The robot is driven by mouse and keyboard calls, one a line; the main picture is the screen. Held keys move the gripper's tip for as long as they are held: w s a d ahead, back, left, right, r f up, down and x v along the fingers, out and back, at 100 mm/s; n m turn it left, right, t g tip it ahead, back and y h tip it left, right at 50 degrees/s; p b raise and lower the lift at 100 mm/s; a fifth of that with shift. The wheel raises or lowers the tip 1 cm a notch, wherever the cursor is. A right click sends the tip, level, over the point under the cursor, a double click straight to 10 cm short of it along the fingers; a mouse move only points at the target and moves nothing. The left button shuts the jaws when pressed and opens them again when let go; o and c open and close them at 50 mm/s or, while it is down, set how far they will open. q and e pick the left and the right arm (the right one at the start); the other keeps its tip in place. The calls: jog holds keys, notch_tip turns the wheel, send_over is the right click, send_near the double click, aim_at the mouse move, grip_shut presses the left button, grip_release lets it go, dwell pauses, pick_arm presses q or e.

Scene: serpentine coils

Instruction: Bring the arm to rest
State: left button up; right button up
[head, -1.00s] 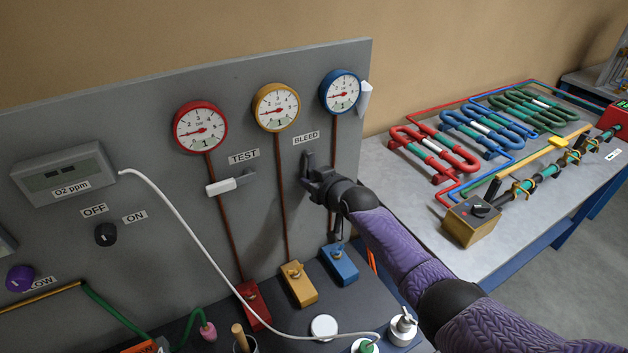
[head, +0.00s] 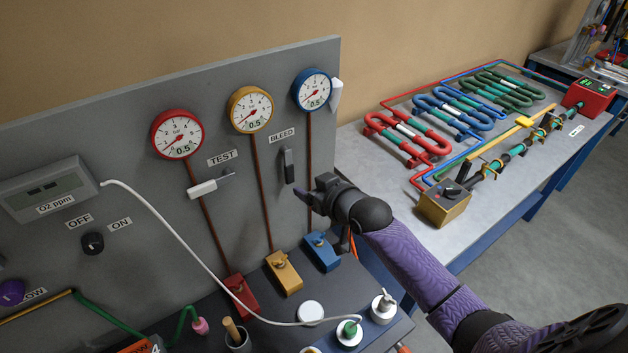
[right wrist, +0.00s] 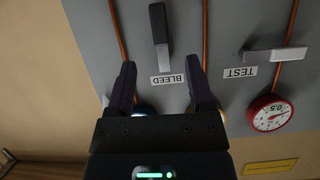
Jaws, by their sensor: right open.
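My right gripper (head: 312,190) is open and empty in front of the grey panel (head: 90,130), below and right of the BLEED lever. Its two dark fingers (right wrist: 158,72) point at the panel in the right wrist view, with nothing between them. The BLEED lever (head: 287,165) has a dark handle standing upright, apart from the gripper. It also shows in the right wrist view (right wrist: 158,25). My right arm reaches in from the lower right. My left gripper is not in view.
Red (head: 177,135), yellow (head: 250,110) and blue (head: 312,90) gauges line the panel; their digits read 0.5. The white TEST lever (head: 203,188) lies sideways. A white cable (head: 160,215) hangs across the panel. Coloured coils (head: 408,138) lie on the right bench.

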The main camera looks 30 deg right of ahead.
jog(key=shift+s+r, duration=0.1)
jog(key=shift+s, duration=0.15)
